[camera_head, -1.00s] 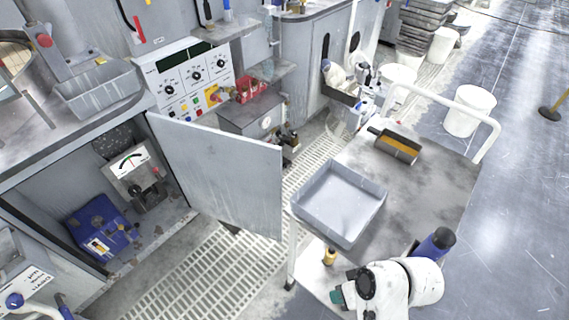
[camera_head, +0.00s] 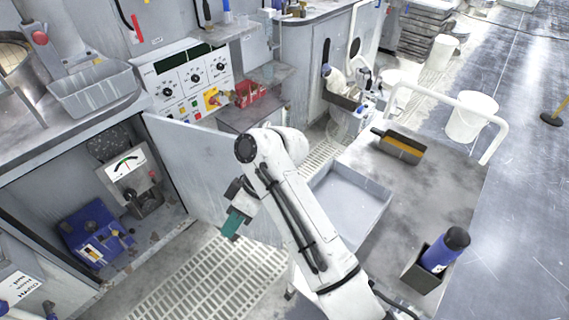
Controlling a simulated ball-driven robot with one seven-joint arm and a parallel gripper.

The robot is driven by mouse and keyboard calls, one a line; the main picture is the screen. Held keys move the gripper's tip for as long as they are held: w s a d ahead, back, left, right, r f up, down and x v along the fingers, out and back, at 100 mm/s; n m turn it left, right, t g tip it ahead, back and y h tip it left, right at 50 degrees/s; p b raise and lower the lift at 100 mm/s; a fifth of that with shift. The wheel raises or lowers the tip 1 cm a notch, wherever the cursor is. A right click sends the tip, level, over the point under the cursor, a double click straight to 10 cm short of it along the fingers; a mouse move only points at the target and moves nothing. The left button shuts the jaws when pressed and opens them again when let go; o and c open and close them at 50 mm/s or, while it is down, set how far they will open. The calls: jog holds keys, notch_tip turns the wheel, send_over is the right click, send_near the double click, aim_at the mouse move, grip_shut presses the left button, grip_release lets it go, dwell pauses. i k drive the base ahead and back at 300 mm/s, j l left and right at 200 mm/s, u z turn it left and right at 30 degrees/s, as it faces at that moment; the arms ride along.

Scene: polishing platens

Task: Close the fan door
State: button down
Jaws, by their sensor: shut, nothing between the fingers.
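The fan door (camera_head: 185,158) is a grey panel hinged at the left on the cabinet below the bench. It stands open, swung out towards the trolley, and my arm hides its right part. The open cabinet (camera_head: 75,192) shows a gauge box (camera_head: 127,168) and a blue unit (camera_head: 92,232) inside. My gripper (camera_head: 232,226), with teal fingertips, is shut and empty. In the picture it is at the lower right of the visible door panel; I cannot tell whether it touches the door.
A trolley (camera_head: 430,190) stands at the right, bearing a grey tray (camera_head: 345,200), a brush (camera_head: 400,147) and a blue bottle (camera_head: 446,250) in a holder. Grated floor (camera_head: 205,285) lies clear before the cabinet. A control panel (camera_head: 188,80) is above the door.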

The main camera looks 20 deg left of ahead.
aim_at(201, 162)
jog(key=i, duration=1.5)
